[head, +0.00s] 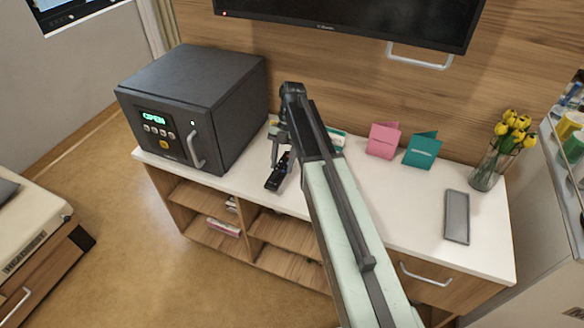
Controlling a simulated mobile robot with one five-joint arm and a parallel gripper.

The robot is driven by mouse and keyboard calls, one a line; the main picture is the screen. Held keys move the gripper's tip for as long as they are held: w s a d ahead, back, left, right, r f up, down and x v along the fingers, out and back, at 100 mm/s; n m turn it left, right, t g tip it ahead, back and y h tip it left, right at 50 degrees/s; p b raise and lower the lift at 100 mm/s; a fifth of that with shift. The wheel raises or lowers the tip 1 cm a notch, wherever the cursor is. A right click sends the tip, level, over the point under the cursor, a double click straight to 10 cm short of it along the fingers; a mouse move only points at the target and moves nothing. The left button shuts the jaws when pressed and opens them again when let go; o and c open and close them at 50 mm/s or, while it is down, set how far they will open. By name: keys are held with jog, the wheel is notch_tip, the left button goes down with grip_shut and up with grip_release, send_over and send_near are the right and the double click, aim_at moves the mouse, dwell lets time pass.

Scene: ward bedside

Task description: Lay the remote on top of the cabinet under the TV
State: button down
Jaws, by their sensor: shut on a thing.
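The black remote (275,181) is at the left-middle of the cabinet, and its lower end shows below my gripper. My gripper (281,160) is shut on the remote and points down over the white cabinet top (385,205). I cannot tell whether the remote touches the top or hangs just above it. My arm hides the middle of the cabinet and part of the remote's upper end. The TV (350,18) is on the wooden wall above the cabinet.
A dark safe (195,100) stands left of the remote. Behind and right are a pink card (383,140), a teal card (421,149), a vase of yellow flowers (490,162) and a flat grey object (456,217). White surface is bare between the cards and the grey object.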

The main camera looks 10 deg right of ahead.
jog(key=shift+w+d+f, duration=0.1)
jog(key=shift+w+d, duration=0.25)
jog(key=shift+d, duration=0.2)
jog(key=shift+w+d+f, duration=0.1)
jog(key=shift+w+d, duration=0.25)
jog(key=shift+d, duration=0.2)
jog(key=shift+w+d, duration=0.35)
jog(key=shift+d, duration=0.1)
notch_tip(320, 180, down, 4)
jog(key=b, duration=0.4)
jog(key=shift+s+a, duration=0.1)
jog(key=shift+s, duration=0.05)
jog(key=shift+r, duration=0.3)
jog(key=shift+f, duration=0.1)
jog(key=c, duration=0.8)
grip_release()
jog(key=shift+o, duration=0.2)
